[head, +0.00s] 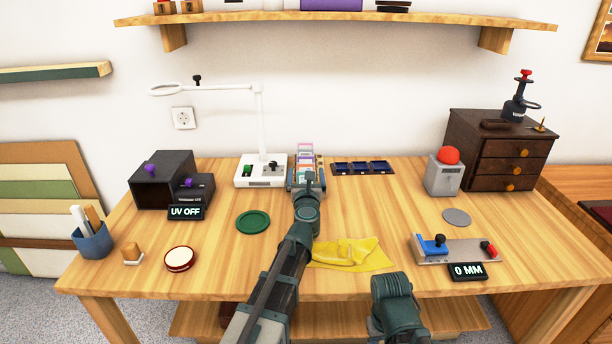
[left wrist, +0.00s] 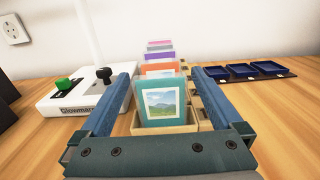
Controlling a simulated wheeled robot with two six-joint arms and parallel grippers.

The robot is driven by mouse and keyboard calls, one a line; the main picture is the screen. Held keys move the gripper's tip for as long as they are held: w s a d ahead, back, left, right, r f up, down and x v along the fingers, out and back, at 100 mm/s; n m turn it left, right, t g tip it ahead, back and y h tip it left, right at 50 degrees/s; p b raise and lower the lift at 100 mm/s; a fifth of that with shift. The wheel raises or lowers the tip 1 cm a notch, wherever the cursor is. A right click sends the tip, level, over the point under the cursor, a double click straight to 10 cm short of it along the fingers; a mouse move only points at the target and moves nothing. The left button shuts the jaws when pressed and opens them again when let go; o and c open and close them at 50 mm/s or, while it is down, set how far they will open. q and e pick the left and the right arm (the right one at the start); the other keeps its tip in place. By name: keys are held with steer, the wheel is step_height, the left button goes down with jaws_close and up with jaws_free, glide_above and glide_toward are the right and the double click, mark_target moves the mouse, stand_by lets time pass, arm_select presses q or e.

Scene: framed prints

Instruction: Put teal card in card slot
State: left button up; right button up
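The teal card (left wrist: 163,103), with a small landscape print on it, stands upright at the front of a wooden card holder (left wrist: 150,127) in the left wrist view. Several other coloured cards (left wrist: 160,62) stand behind it. My left gripper (left wrist: 160,80) is open, its two blue fingers on either side of the teal card, with a gap visible on each side. In the head view my left gripper (head: 307,183) covers the front of the holder, and the cards (head: 305,160) show beyond it. I cannot tell which part is the card slot.
A white magnifier lamp base (head: 262,170) stands close left of the holder. A dark tray with three blue compartments (head: 361,168) lies to its right. A yellow cloth (head: 350,254) and a green disc (head: 253,222) lie nearer. Bare table shows at right centre.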

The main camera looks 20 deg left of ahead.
arm_select(q)
steer(key=shift+r, duration=0.2)
steer(key=v, duration=1.2)
